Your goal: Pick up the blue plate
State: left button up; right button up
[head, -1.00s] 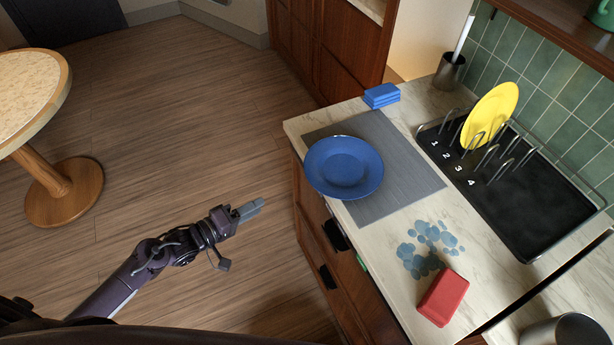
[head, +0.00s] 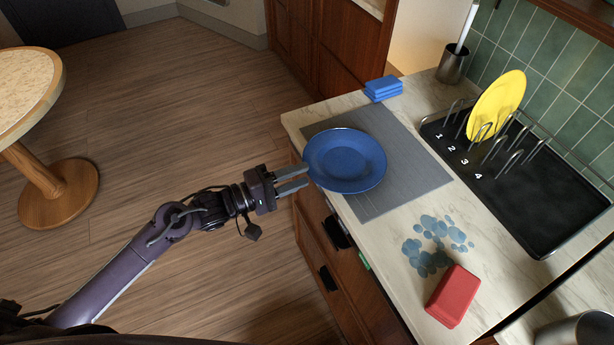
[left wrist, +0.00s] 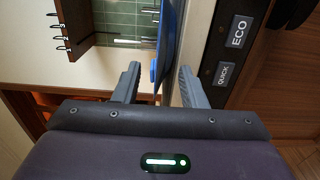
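The blue plate (head: 345,161) lies on the grey mat (head: 408,180) at the left edge of the counter in the head view, its near-left rim reaching over the edge. My left gripper (head: 306,178) is open and empty, its fingertips at the plate's left rim. In the left wrist view, the plate (left wrist: 168,45) shows edge-on just beyond and between the two open fingers (left wrist: 158,82). I cannot tell whether the fingers touch it. My right gripper is not in view.
A black rack (head: 540,215) with numbered slots holds a yellow plate (head: 497,104). Blue folded cloths (head: 383,88), a red block (head: 453,296) and bluish wet spots (head: 430,248) are on the counter. Drawer handles (head: 336,232) face my arm. A round table (head: 25,90) stands left; floor between is clear.

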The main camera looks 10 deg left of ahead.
pick_arm(q)
jog(key=shift+x, duration=0.9)
jog(key=shift+c, duration=0.4)
jog(key=shift+r, duration=0.1)
grip_shut()
jog(key=shift+r, duration=0.1)
jog(key=s+a+r+p, duration=0.7)
jog(key=a+p, duration=0.4)
jog(key=p, duration=0.3)
jog(key=shift+s+a+r, duration=0.2)
jog(key=shift+s+a, duration=0.15)
jog(key=shift+s, duration=0.05)
